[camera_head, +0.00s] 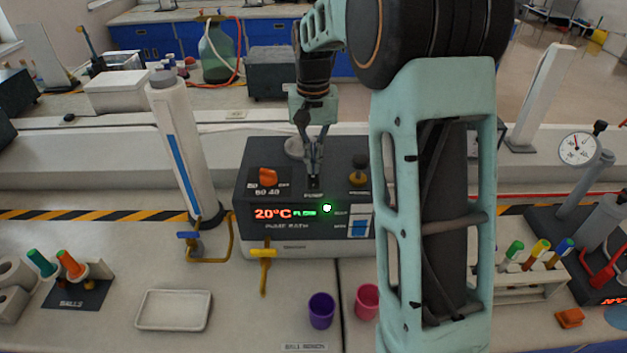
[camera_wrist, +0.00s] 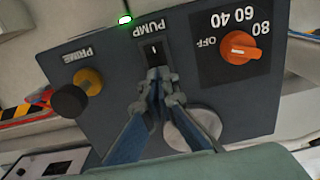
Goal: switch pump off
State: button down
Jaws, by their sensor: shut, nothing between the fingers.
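The dark pump bath (camera_head: 285,240) stands on the bench with a lit display reading 20°C and FLOW. A green lamp (camera_head: 327,208) glows on it; it also shows in the wrist view (camera_wrist: 125,19). The small black pump switch (camera_wrist: 154,49) sits on the top panel beside the PUMP label. My gripper (camera_head: 314,178) is shut and empty, pointing down at the panel. In the wrist view its fingertips (camera_wrist: 159,76) are just beside the switch; I cannot tell whether they touch it.
On the panel, an orange dial (camera_wrist: 240,48) and a black-and-yellow prime knob (camera_wrist: 75,95) flank the switch. A round grey cap (camera_wrist: 193,128) lies close to my fingers. A yellow tap (camera_head: 263,254) and purple cup (camera_head: 321,310) are in front of the bath.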

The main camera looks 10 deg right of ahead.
aim_at(313, 175)
jog(key=shift+f+b, duration=0.45)
jog(key=shift+f, duration=0.4)
jog(key=shift+r, duration=0.1)
jog(key=shift+r+p, duration=2.85)
jog(key=shift+r, duration=0.65)
